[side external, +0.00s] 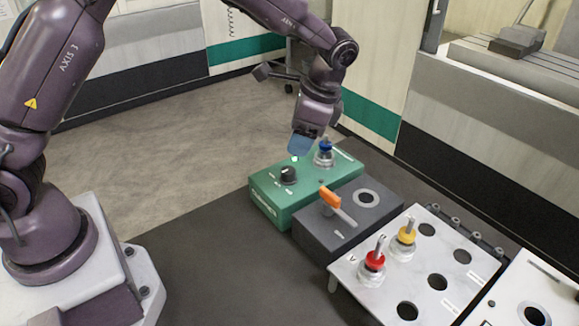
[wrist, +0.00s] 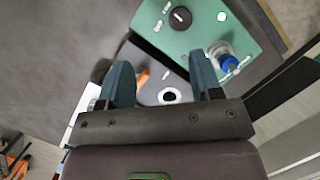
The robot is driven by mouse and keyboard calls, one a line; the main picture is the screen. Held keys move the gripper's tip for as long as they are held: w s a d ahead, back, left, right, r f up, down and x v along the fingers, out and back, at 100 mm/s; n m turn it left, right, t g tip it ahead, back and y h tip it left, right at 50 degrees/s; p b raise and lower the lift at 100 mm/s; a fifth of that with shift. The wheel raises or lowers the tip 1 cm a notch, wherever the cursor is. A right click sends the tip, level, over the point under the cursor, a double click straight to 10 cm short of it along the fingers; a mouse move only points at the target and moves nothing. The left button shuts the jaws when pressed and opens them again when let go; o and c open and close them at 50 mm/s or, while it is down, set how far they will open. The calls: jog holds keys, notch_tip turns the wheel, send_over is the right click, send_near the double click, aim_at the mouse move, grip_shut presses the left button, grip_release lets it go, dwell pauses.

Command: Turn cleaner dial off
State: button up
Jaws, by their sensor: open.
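A green box (side external: 275,212) carries a round black dial (side external: 288,175) on its top, with small white marks around it. The dial also shows near the top edge of the wrist view (wrist: 180,18). Its setting is too small to tell. A small pale round light (side external: 295,158) sits behind the dial. My gripper (side external: 301,146) hangs above the box's back edge, apart from the dial. In the wrist view its two blue fingers are spread with nothing held between them (wrist: 163,68), and the dial lies beyond the fingertips.
A blue-topped plug (side external: 325,152) stands on the green box, close to my gripper. A dark grey box (side external: 330,235) with an orange handle (side external: 331,198) is beside it.

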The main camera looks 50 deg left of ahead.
aim_at(288, 169)
jog(key=a+f+m, duration=0.1)
jog(key=f, duration=0.2)
jog(key=a+f+m, duration=0.1)
jog(key=a+f, duration=0.1)
jog(key=f, duration=0.2)
jog(key=w+a+f+m, duration=0.1)
jog(key=f, duration=0.3)
jog(key=shift+a+f+m+y, duration=0.2)
jog(key=shift+a+m+y, duration=0.1)
jog(key=shift+y, duration=0.1)
jog(key=c, duration=0.9)
